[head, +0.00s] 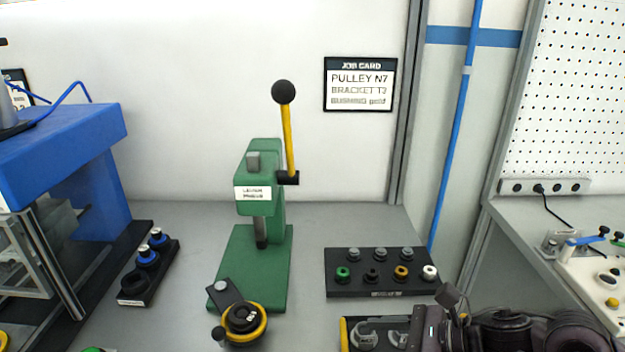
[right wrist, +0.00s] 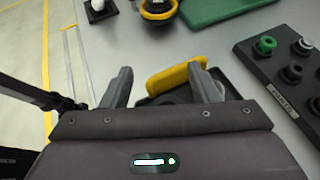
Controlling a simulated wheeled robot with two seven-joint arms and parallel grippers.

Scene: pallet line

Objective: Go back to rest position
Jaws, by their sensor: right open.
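My right gripper (right wrist: 161,75) is open in the right wrist view, its two grey fingers spread apart with nothing held between them. Just beyond and partly below the fingers is a black tray with a yellow edge (right wrist: 172,78), partly hidden by the gripper. In the head view my right arm comes in at the lower right, over the bench front, and the tray's yellow edge (head: 344,334) shows beside it. Whether the fingers touch the tray cannot be told. My left gripper is not in view.
A green lever press (head: 262,262) stands mid-bench, with a black-and-yellow pulley (head: 245,318) in front. A black rack (head: 350,290) of coloured bushings lies right of it. A blue machine (head: 75,140) and another black rack (head: 133,300) stand left. Bare bench lies between the press and the right rack.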

